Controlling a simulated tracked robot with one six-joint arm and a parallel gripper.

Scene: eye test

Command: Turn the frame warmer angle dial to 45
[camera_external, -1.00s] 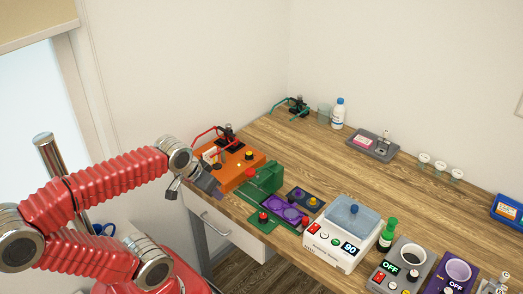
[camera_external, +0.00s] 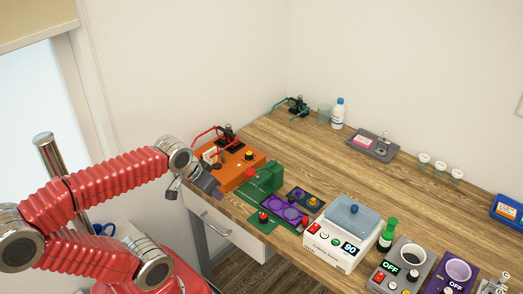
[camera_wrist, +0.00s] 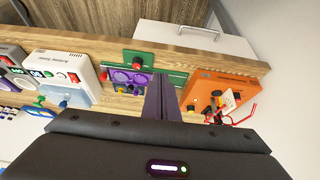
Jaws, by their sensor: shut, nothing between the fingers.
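I cannot tell from any label which device is the frame warmer. A white box (camera_external: 340,236) with a blue lid has a red switch, small buttons and a display reading 90. It also shows in the wrist view (camera_wrist: 66,66). An orange box (camera_external: 228,184) with a yellow knob (camera_external: 249,156) and red curved wires stands at the table's left end. It is at the right in the wrist view (camera_wrist: 203,79). No angle scale is readable. My gripper (camera_external: 214,192) is shut and empty by the orange box's near left side. In the wrist view my gripper (camera_wrist: 160,82) covers part of the scene.
A green device (camera_external: 265,177) and a purple panel (camera_external: 286,212) stand between the orange and white boxes. The middle of the wooden table (camera_external: 310,160) is clear.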

